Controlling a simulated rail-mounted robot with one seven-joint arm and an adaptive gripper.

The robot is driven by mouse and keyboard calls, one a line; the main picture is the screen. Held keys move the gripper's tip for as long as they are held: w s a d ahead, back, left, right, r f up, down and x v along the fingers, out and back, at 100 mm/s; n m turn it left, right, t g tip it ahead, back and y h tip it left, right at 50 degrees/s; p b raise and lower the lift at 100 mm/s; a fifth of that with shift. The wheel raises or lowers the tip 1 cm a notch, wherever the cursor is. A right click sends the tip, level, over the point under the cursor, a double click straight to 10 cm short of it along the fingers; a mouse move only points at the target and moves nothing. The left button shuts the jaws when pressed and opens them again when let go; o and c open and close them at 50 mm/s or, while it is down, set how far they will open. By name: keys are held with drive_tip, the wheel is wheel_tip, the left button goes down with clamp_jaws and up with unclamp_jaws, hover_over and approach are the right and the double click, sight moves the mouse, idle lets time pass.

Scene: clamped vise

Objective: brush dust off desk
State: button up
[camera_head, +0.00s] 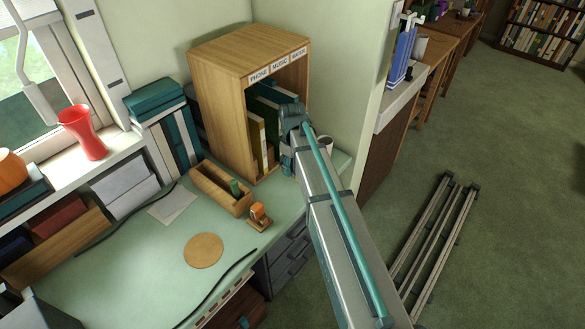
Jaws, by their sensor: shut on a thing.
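The pale green desk (130,275) fills the lower left of the head view. I cannot make out dust on it. My arm reaches in from the lower right, over the desk's right end. My gripper (287,168) is at the arm's far end, in front of the right side of the wooden shelf box. It is small and mostly hidden by my wrist. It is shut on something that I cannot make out. No brush shows clearly on the desk.
A wooden shelf box (218,82) with binders stands at the back. Before it are a wooden tray (212,192), an orange object (258,211) on a small base and a round cork mat (203,251). A mug (325,146) stands right of my wrist. The desk's front left is clear.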

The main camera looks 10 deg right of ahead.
drive_tip(key=shift+r+p, duration=0.55)
drive_tip(key=shift+r, duration=0.7)
drive_tip(key=shift+f, duration=0.15)
drive_tip(key=shift+b, duration=0.55)
